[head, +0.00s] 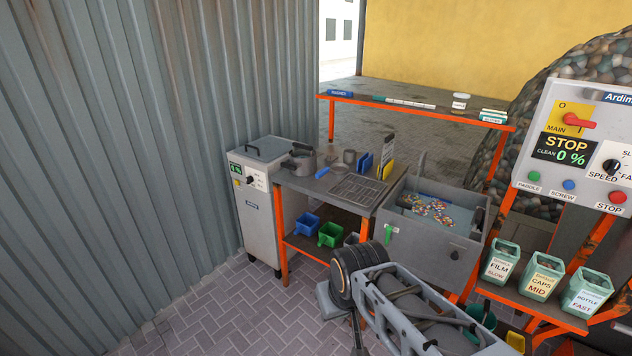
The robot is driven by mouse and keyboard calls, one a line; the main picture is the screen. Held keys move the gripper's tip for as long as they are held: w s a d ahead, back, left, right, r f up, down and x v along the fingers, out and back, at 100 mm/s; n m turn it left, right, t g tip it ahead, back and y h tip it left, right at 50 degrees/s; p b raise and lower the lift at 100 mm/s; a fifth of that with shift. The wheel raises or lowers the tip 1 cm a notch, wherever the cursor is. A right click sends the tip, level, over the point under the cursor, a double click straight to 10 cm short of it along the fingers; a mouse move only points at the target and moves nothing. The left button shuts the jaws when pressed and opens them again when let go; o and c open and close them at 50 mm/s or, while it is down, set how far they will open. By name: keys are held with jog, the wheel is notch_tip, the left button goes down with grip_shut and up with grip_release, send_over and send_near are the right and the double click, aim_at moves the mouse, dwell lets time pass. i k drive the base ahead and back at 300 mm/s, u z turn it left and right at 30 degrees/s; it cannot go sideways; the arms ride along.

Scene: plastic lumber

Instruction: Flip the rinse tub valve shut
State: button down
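The rinse tub (418,255) is a grey metal tub right of the work table, with water and many coloured flakes inside. A small green lever (388,235), which looks like its valve, is on the left of the tub's front face. The lever looks roughly upright; its exact setting is too small to tell. A dark round knob (455,255) is on the right of the same face. My arm rises in front of the tub's lower part, with its dark joint below the lever. My gripper cannot be made out in this view.
An orange-legged table (327,187) left of the tub bears a pot and tools, with coloured bins below. A grey cabinet (258,225) stands farther left. Right are a control panel (570,140) and labelled cups on an orange shelf. Paved floor (200,315) is clear at front left.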

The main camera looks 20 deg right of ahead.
aim_at(388, 239)
jog(key=k, duration=0.55)
jog(key=z, duration=0.4)
jog(key=i, duration=0.75)
jog(key=u, duration=0.5)
jog(key=i, duration=0.65)
jog(key=u, duration=0.6)
